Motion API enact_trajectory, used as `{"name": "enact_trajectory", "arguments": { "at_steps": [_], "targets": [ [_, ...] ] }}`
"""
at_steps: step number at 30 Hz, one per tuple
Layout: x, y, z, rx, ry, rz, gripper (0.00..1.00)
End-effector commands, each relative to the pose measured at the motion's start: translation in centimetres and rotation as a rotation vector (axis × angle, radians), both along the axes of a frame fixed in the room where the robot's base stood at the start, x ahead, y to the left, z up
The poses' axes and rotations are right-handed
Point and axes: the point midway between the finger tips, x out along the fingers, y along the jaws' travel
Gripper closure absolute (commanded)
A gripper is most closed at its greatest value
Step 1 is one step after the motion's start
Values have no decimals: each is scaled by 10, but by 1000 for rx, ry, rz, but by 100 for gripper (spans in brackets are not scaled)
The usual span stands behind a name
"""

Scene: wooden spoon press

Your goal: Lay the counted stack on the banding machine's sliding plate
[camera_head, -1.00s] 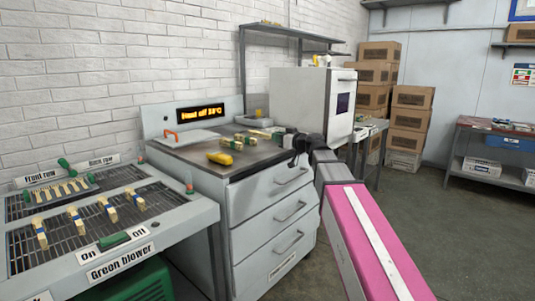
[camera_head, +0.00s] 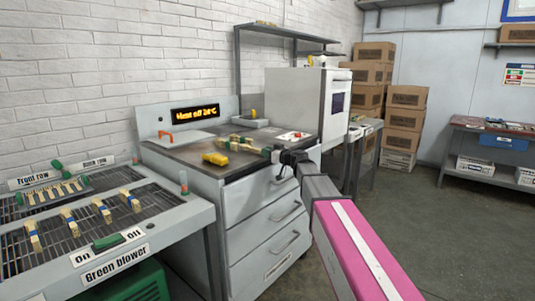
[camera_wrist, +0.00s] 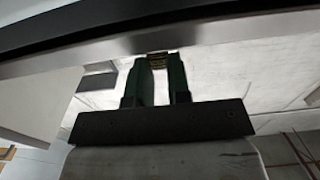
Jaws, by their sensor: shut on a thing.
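My gripper (camera_head: 268,152) is over the right part of the dark bench top. In the wrist view its green fingers (camera_wrist: 156,78) are shut on a small pale wooden stack (camera_wrist: 158,59), mostly hidden between them. In the head view pale wooden pieces (camera_head: 246,147) show just left of the fingers; I cannot tell which are held and which lie on the bench. The banding machine has a lit display reading heat off (camera_head: 195,113).
A yellow object (camera_head: 215,158) lies on the bench top (camera_head: 185,155), left of my gripper. A white cabinet (camera_head: 298,98) stands behind at right. A red-and-white item (camera_head: 295,136) lies near it. The green blower table (camera_head: 150,235) with wooden pieces is at left.

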Motion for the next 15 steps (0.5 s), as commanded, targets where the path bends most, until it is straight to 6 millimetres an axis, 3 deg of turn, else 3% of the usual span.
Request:
{"name": "enact_trajectory", "arguments": {
  "at_steps": [10,11,12,13,15],
  "targets": [
    [0,0,-3,1,1,0,100],
    [0,0,-3,1,0,0,76],
    [0,0,-3,1,-1,0,63],
    [0,0,-3,1,-1,0,57],
    [0,0,-3,1,-1,0,57]
  ]
}}
